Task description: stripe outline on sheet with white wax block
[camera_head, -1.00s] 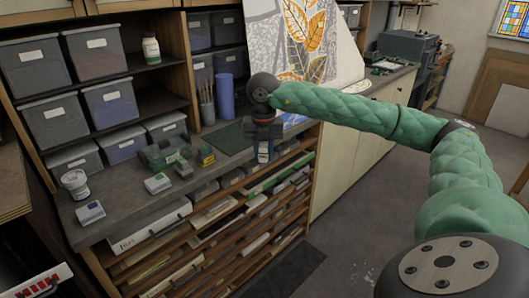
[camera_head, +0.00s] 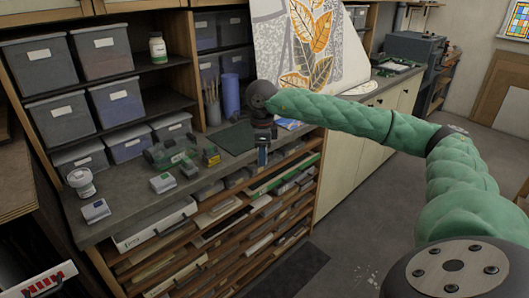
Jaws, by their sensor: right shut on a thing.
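A large sheet (camera_head: 346,58) with grey mosaic shapes and orange leaves stands upright at the back of the bench. Part of its right side is plain white. My right gripper (camera_head: 262,156) hangs pointing down over the front edge of the bench, in front of the sheet and below it, apart from it. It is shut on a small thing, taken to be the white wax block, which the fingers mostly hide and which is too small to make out. My left gripper is out of view.
A blue roll (camera_head: 230,94) and a brush pot (camera_head: 212,112) stand behind. Open drawers of sheets lie below. The floor at right is clear.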

